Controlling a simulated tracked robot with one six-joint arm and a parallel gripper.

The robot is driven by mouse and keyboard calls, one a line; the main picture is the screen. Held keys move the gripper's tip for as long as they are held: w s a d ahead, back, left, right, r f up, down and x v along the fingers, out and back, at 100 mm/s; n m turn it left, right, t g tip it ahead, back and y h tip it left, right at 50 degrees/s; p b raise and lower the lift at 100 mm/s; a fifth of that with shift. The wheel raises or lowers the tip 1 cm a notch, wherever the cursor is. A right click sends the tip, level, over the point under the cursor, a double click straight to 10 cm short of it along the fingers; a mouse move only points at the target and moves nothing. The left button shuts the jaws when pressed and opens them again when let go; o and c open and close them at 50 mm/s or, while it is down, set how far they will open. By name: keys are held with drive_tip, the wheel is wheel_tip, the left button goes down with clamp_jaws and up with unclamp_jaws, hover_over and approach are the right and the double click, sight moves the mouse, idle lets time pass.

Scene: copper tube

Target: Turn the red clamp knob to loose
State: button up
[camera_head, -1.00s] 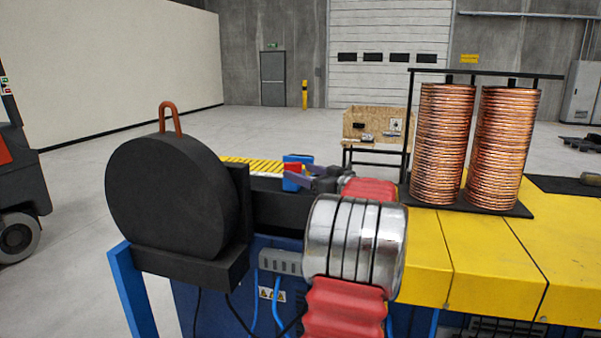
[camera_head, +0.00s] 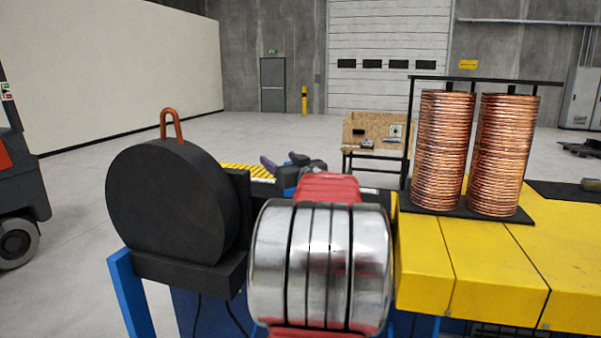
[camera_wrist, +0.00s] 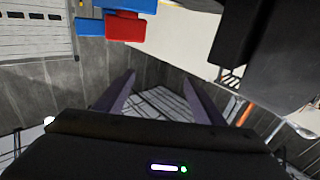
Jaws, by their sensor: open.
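In the wrist view a red block-like part (camera_wrist: 126,27), which looks like the clamp knob, sits at the top edge against a blue part (camera_wrist: 90,27). In the head view only some blue (camera_head: 290,176) shows behind my gripper; the red part is hidden there by my arm. My gripper (camera_head: 283,161) is at the middle of the head view, its two purple-grey fingers pointing up and left. In the wrist view my gripper (camera_wrist: 158,78) is open with nothing between its fingers, and the red part lies beyond the fingertips, apart from them.
A black drum (camera_head: 168,200) with an orange hook (camera_head: 171,126) stands left of my arm. A yellow roller surface (camera_head: 245,170) lies behind it. Two copper coils (camera_head: 442,150) stand on the yellow bench (camera_head: 480,255) at right. A wooden box (camera_head: 375,130) stands farther back.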

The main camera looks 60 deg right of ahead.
drive_tip(key=w+a+r+g, duration=0.1)
drive_tip(key=w+a, duration=0.2)
drive_tip(key=a, duration=0.3)
drive_tip(key=w+a+g, duration=0.1)
drive_tip(key=w+a, duration=0.3)
drive_tip(key=a, duration=0.2)
drive_tip(key=a+f+g+y, duration=0.1)
drive_tip(key=a+f, duration=0.2)
drive_tip(key=a, duration=0.6)
drive_tip(key=a+f+g, duration=0.1)
drive_tip(key=a+f, duration=0.1)
drive_tip(key=a, duration=0.6)
drive_tip(key=s+a+f+n+g+y, duration=0.2)
drive_tip(key=s+a+f, duration=0.4)
drive_tip(key=a, duration=0.5)
drive_tip(key=s+a+f+n+g+y, duration=0.2)
drive_tip(key=s+a+f+y, duration=0.2)
drive_tip(key=a, duration=0.7)
drive_tip(key=s+a+f+n+g+y, duration=0.1)
drive_tip(key=s+a+f+n+y, duration=0.1)
drive_tip(key=s+a+f, duration=0.6)
drive_tip(key=a+f+y, duration=0.1)
drive_tip(key=a, duration=0.2)
drive_tip(key=shift+a+n+g, duration=0.3)
drive_tip(key=shift+a+g, duration=0.05)
drive_tip(key=shift+g, duration=0.05)
drive_tip(key=shift+c, duration=0.7)
